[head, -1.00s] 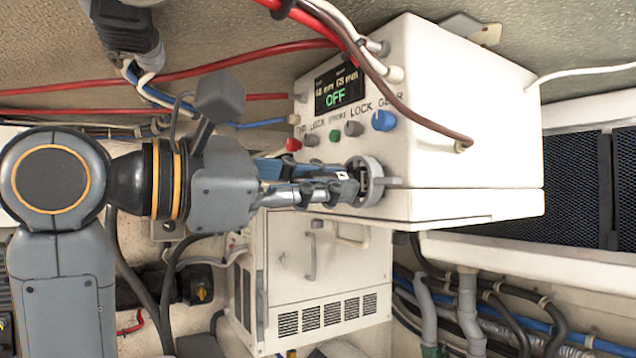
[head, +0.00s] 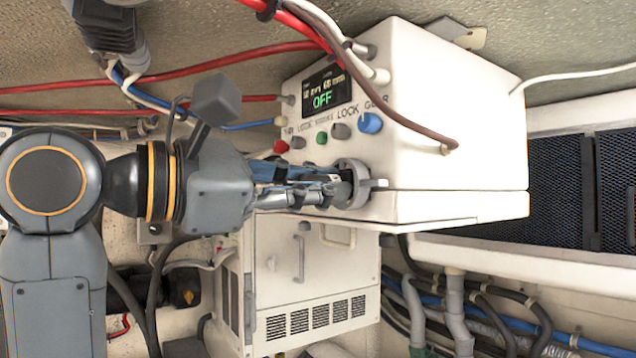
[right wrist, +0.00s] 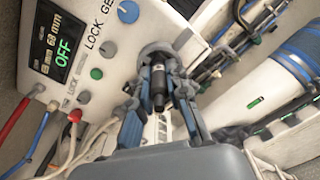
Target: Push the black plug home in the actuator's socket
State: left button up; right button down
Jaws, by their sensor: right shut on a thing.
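The actuator is a white box (head: 450,130) with a small display reading OFF and a row of knobs. Its socket (head: 360,174) is a grey ring low on the front face; the ring also shows in the right wrist view (right wrist: 154,50). My right gripper (head: 335,190) comes in from the left, its fingertips at the ring. In the right wrist view its fingers are shut on the black plug (right wrist: 159,88), which points into the ring. How deep the plug sits is hidden by the fingers and ring. My left gripper is not in view.
Red cables (head: 180,72) and a brown cable (head: 398,118) run close above and across the box. A white louvred cabinet (head: 335,275) stands below. Hoses and pipes (head: 455,305) fill the lower right. A dark mesh panel (head: 560,190) is at the right.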

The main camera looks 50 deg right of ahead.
jog(key=shift+a, duration=0.15)
jog(key=shift+w+a, duration=0.2)
jog(key=shift+a, duration=0.5)
jog(key=shift+x, duration=0.85)
dwell(0.9)
jog(key=c, duration=1.2)
grip_release()
jog(key=shift+d, duration=0.1)
jog(key=v, duration=1.2)
